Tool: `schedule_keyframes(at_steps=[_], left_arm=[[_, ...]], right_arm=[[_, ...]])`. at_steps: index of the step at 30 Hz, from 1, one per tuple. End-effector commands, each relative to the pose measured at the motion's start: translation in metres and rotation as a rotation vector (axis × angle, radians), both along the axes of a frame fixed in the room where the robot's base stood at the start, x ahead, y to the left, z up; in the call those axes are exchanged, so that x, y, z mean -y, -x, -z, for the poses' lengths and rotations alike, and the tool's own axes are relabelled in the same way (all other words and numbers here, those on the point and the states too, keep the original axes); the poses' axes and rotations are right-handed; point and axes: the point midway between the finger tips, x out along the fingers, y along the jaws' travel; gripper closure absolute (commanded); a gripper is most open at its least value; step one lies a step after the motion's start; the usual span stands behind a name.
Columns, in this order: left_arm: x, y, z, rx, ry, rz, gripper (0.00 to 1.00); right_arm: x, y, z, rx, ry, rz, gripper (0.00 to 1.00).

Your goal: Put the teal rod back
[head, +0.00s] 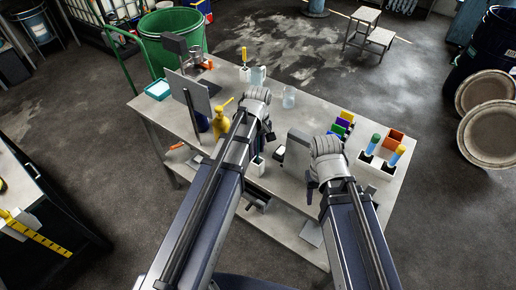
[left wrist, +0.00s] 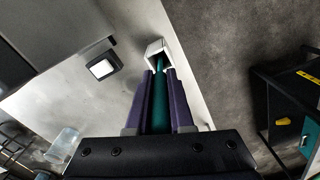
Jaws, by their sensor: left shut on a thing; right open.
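My left gripper (left wrist: 160,78) is shut on the teal rod (left wrist: 159,108), which lies between its two purple fingers in the left wrist view. The rod's far end is at the opening of a white square holder (left wrist: 154,46); I cannot tell how deep it reaches. In the head view the white holder (head: 257,165) stands near the table's front edge, just below my left gripper (head: 268,133). The rod is not clear there. My right gripper (head: 311,188) is open, over the front of the table, and its fingers are mostly hidden.
A dark block with a white face (left wrist: 102,68) is left of the holder.

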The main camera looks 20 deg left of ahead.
Motion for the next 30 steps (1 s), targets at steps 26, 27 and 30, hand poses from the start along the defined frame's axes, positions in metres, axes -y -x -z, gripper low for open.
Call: schedule_keyframes(at_steps=[26, 27, 30], left_arm=[[0.0, 0.0, -0.011, 0.0, 0.0, 0.0, 0.5], [0.0, 0.0, -0.015, 0.0, 0.0, 0.0, 0.5], [0.0, 0.0, -0.026, 0.0, 0.0, 0.0, 0.5]], right_arm=[[0.0, 0.0, -0.011, 0.0, 0.0, 0.0, 0.5], [0.0, 0.0, -0.014, 0.0, 0.0, 0.0, 0.5], [0.0, 0.0, -0.026, 0.0, 0.0, -0.001, 0.5]])
